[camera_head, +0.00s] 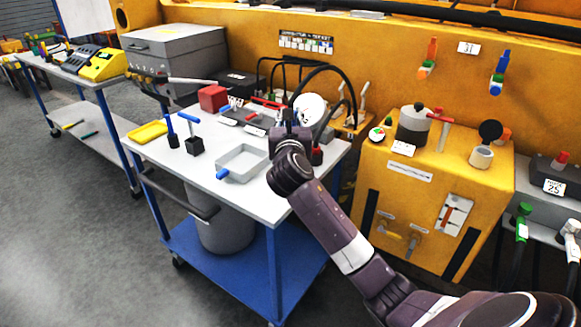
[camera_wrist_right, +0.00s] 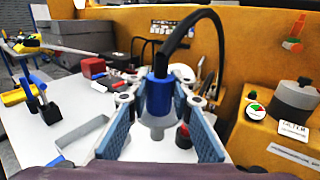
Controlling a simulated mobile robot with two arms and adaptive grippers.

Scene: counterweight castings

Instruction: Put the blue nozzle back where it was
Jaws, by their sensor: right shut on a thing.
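In the right wrist view, the blue nozzle (camera_wrist_right: 158,97) has a blue collar, a grey tip pointing down and a black hose arching up from its top. My right gripper (camera_wrist_right: 160,102) is shut on it, one finger pad on each side. In the head view, my right gripper (camera_head: 290,123) is above the right part of the white cart top (camera_head: 235,200); my wrist hides most of the nozzle there. The black hose (camera_head: 328,70) loops up behind the gripper. My left gripper is not in view.
A grey open tray (camera_head: 243,161) and a black block with a blue-handled tool (camera_head: 194,145) stand on the cart. A red box (camera_head: 212,98) is behind. Right of the cart is a yellow cabinet (camera_head: 410,190); a green nozzle (camera_head: 522,222) is at far right.

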